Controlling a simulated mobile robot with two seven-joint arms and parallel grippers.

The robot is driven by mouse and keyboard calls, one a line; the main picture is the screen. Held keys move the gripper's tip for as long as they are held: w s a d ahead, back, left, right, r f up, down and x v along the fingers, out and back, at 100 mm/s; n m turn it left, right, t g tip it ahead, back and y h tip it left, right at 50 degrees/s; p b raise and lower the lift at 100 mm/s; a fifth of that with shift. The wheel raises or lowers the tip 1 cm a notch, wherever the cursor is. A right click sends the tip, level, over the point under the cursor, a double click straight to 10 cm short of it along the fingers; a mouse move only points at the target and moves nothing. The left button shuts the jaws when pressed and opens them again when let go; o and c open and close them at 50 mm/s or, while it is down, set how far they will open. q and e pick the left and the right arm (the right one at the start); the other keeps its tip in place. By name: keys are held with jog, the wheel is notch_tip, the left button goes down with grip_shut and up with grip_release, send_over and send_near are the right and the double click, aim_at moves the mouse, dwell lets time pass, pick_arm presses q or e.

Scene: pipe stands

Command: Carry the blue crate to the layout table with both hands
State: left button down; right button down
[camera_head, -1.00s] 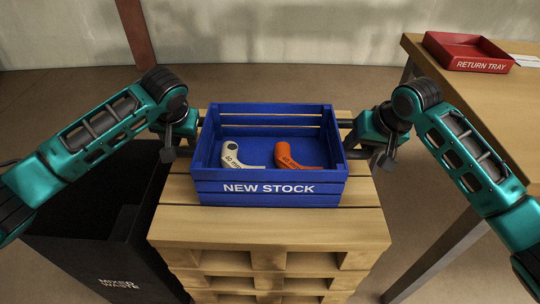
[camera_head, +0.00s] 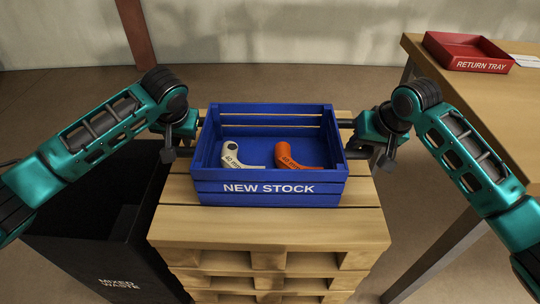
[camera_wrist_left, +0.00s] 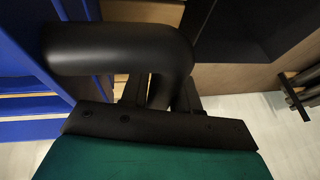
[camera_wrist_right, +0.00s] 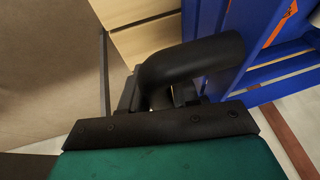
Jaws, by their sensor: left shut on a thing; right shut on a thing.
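The blue crate (camera_head: 270,187), marked NEW STOCK, sits level on top of a stack of wooden pallets. It holds a white bent pipe piece (camera_head: 233,156) and an orange one (camera_head: 288,157). My left gripper (camera_head: 198,122) is shut on the black handle at the crate's left side. My right gripper (camera_head: 347,123) is shut on the handle at its right side. The black bent handle fills the middle of the left wrist view (camera_wrist_left: 120,48) and also shows in the right wrist view (camera_wrist_right: 190,58). The fingertips are mostly hidden behind the handles. A wooden table (camera_head: 500,100) stands at the right.
A red return tray (camera_head: 468,52) sits on the table's far part, with a white sheet (camera_head: 526,61) beside it. A black mixed waste bin (camera_head: 80,250) stands left of the pallet stack (camera_head: 270,232). Open floor lies behind the stack.

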pick_arm(q)
jog(key=shift+r, duration=0.2)
pick_arm(e)
jog(key=shift+r, duration=0.25)
